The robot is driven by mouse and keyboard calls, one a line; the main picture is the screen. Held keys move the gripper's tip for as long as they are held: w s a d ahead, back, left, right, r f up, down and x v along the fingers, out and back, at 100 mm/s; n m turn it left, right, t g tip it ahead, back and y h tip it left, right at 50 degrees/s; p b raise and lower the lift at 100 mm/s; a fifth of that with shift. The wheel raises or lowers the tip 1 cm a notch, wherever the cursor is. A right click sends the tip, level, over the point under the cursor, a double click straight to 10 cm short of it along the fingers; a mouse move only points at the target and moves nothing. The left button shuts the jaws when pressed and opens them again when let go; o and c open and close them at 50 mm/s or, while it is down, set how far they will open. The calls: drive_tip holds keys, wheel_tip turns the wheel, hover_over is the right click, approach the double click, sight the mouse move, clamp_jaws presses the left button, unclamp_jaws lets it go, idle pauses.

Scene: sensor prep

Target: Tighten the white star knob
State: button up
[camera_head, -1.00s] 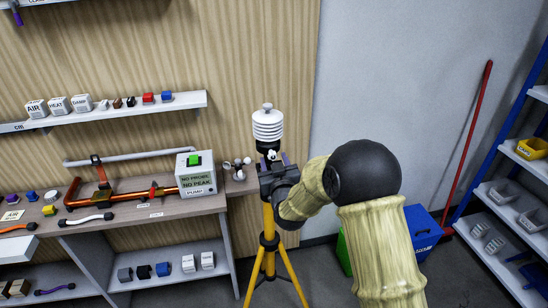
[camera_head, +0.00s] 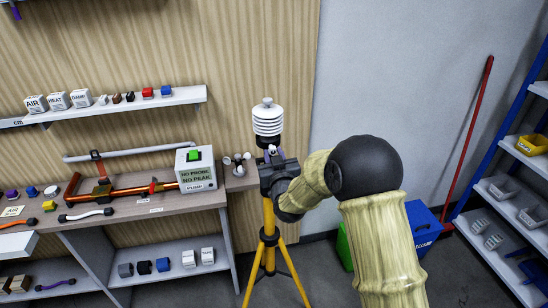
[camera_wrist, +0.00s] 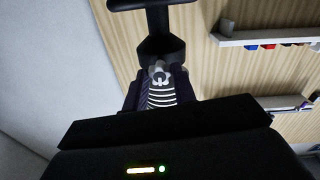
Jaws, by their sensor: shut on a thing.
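The white star knob (camera_wrist: 160,72) shows small and pale at the dark collar below the white louvred sensor shield (camera_head: 267,118). In the head view, the knob is mostly hidden by my gripper (camera_head: 273,157). In the wrist view, my gripper (camera_wrist: 159,88) has its dark purplish fingers on either side of the knob and is shut on it. The shield stands upright on a yellow tripod (camera_head: 268,220), and its white ribs also show between the fingers in the wrist view (camera_wrist: 161,97). The exact finger contact is too small to make out.
A workbench (camera_head: 110,225) at the left carries an orange pipe rig and a pump box (camera_head: 195,168). A small anemometer (camera_head: 238,160) stands close left of the tripod. A wall shelf (camera_head: 130,106) holds several blocks. A blue bin (camera_head: 422,225) stands behind my arm.

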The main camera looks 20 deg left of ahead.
drive_tip(key=shift+f+b, duration=0.15)
drive_tip(key=shift+b, duration=0.2)
drive_tip(key=m+b, duration=0.3)
drive_tip(key=b, duration=0.1)
drive_tip(key=shift+f, duration=0.1)
drive_tip(key=m+b, duration=0.3)
drive_tip(key=b, duration=0.2)
drive_tip(key=m+b, duration=0.4)
drive_tip(key=shift+d, duration=0.1)
drive_tip(key=m+b, duration=0.3)
drive_tip(key=b, duration=0.1)
drive_tip(key=shift+g, duration=0.4)
drive_tip(key=m+b, duration=0.5)
drive_tip(key=b, duration=0.1)
drive_tip(key=shift+m+y, duration=0.3)
drive_tip(key=shift+m, duration=0.1)
drive_tip(key=m+b, duration=0.2)
drive_tip(key=b, duration=0.1)
drive_tip(key=m+b, duration=0.1)
drive_tip(key=m, duration=0.1)
drive_tip(key=shift+r, duration=0.25)
